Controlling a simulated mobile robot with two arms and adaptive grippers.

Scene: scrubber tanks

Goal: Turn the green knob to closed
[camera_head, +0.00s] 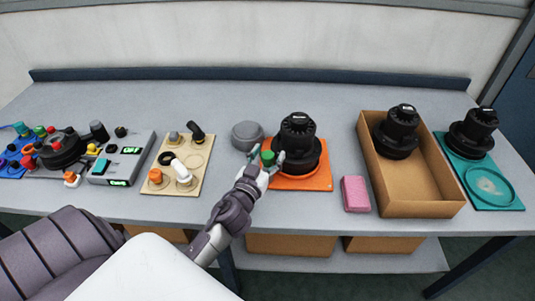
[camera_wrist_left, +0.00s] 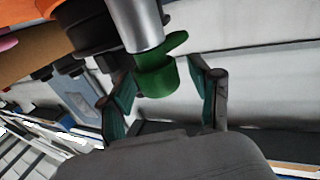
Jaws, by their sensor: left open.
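The green knob (camera_head: 268,157) is at the left side of a black scrubber tank (camera_head: 298,145) that stands on an orange board (camera_head: 302,184). My left gripper (camera_head: 267,157) is at the knob, with its fingers spread on either side of it. In the left wrist view the green knob (camera_wrist_left: 157,76) sits at the end of a silver pipe, between the two open fingers of my left gripper (camera_wrist_left: 163,88). A gap shows between the knob and the right finger; contact on the left side is hard to tell. My right gripper is not in view.
A pink sponge (camera_head: 355,194) lies right of the orange board, beside a cardboard box (camera_head: 430,208) holding another tank. A grey round lid (camera_head: 247,135) is behind my left gripper. A wooden board (camera_head: 198,181) with valves lies left. The table's front is mostly clear.

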